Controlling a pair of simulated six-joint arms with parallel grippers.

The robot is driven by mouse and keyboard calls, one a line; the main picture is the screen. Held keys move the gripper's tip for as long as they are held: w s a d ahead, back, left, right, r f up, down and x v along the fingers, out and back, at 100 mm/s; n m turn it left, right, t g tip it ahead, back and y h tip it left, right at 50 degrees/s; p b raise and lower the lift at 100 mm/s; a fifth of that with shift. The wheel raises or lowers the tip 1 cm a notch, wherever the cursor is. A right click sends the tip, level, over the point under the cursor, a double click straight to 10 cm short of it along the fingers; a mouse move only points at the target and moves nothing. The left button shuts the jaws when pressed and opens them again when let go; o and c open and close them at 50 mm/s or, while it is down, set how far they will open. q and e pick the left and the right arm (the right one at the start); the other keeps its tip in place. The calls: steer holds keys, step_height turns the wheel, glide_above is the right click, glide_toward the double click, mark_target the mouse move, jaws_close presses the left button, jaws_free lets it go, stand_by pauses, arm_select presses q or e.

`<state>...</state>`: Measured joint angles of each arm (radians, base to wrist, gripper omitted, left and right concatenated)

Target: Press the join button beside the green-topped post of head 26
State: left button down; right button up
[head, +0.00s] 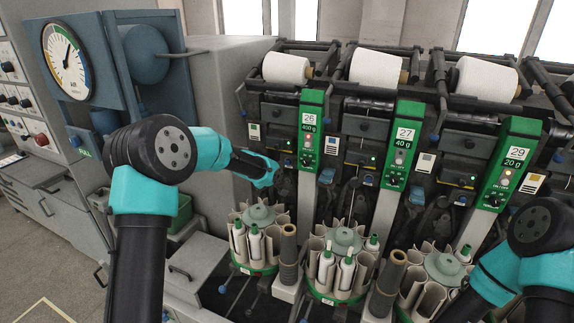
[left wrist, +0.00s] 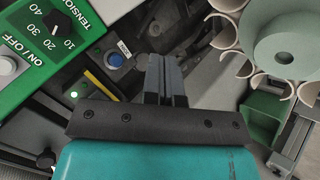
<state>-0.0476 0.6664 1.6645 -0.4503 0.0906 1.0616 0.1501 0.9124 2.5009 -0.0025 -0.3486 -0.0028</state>
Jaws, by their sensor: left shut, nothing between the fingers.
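The post of head 26 (head: 312,110) has a green top with "26" and "400 g" on it. Its green face, with a tension dial and an on/off button, fills the left of the left wrist view (left wrist: 30,60). A round blue button (left wrist: 115,60) with a small label sits beside that green face in the left wrist view. My left gripper (head: 272,176) is shut and empty, low beside the post on its left. In the left wrist view its fingertips (left wrist: 164,60) appear to the right of the blue button; I cannot tell the depth gap. My right gripper is out of view.
Posts marked 27 (head: 404,140) and 29 (head: 512,160) stand to the right. White yarn packages (head: 286,68) lie on top. Round magazines with bobbins (head: 258,215) stand below my left gripper; a magazine's round hub (left wrist: 283,45) is near in the left wrist view.

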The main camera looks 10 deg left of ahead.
arm_select(q)
steer(key=w+d, duration=0.1)
steer(key=w, duration=0.7)
steer(key=shift+w+d, duration=0.15)
steer(key=shift+w, duration=0.05)
steer(key=shift+w, duration=0.2)
stand_by(1.9)
steer(key=shift+w, duration=0.2)
steer(key=shift+w+d, duration=0.1)
steer(key=shift+w, duration=0.35)
stand_by(0.8)
steer(key=shift+s, duration=0.85)
steer(key=shift+s, duration=0.1)
steer(key=shift+s+a, duration=0.25)
steer(key=shift+s, duration=0.95)
steer(key=shift+s+a, duration=0.25)
steer(key=shift+s, duration=0.95)
